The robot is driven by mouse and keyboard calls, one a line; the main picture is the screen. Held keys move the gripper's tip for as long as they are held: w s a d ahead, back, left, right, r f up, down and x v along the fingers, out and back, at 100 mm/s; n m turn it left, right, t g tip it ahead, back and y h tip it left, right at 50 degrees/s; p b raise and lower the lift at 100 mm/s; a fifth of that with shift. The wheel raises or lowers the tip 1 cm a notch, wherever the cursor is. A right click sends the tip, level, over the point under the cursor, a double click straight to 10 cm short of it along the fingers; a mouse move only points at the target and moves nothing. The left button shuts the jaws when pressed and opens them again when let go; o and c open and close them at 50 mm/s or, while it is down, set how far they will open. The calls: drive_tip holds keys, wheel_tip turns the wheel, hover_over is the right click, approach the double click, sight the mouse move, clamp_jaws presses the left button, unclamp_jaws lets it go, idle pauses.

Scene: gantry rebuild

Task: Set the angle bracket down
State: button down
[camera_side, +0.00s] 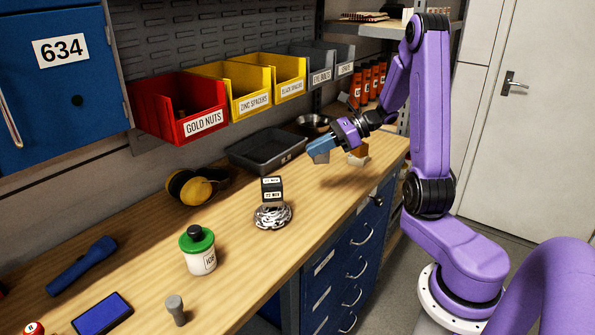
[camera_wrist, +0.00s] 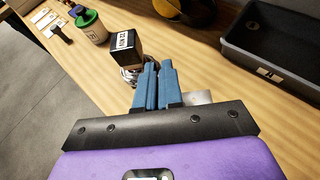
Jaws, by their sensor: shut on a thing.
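My gripper (camera_side: 320,148) is above the bench toward its right end, clear of the wood, with a shadow below. Its blue fingers (camera_wrist: 158,84) are close together in the wrist view. The angle bracket (camera_wrist: 198,97) shows there only as a small pale grey metal piece beside the right finger; the rest is hidden. In the side view a grey piece (camera_side: 321,159) at the fingertips looks like the bracket, held above the bench. Its exact tilt cannot be told.
The wooden bench (camera_side: 240,265) has bare wood around the gripper. A dark tray (camera_side: 246,161) lies behind left. A black labelled box (camera_side: 272,184) sits on a silvery coil (camera_side: 272,217). A green-lidded jar (camera_side: 200,258) and yellow ear defenders (camera_side: 183,190) stand farther left.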

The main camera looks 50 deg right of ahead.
drive_tip(key=w+d+f, duration=0.1)
drive_tip(key=w+f, duration=0.1)
drive_tip(key=w+d+f, duration=0.1)
drive_tip(key=w+f, duration=0.2)
drive_tip(key=w+d+f, duration=0.1)
drive_tip(key=w+f, duration=0.1)
drive_tip(key=w, duration=0.1)
drive_tip(key=shift+w+f, duration=0.2)
drive_tip(key=shift+w, duration=0.05)
drive_tip(key=shift+w+f, duration=0.15)
drive_tip(key=shift+f, duration=0.05)
drive_tip(key=shift+w+d+f, duration=0.1)
drive_tip(key=shift+f, duration=1.55)
drive_tip(key=shift+f, duration=0.1)
drive_tip(key=c, duration=1.3)
unclamp_jaws()
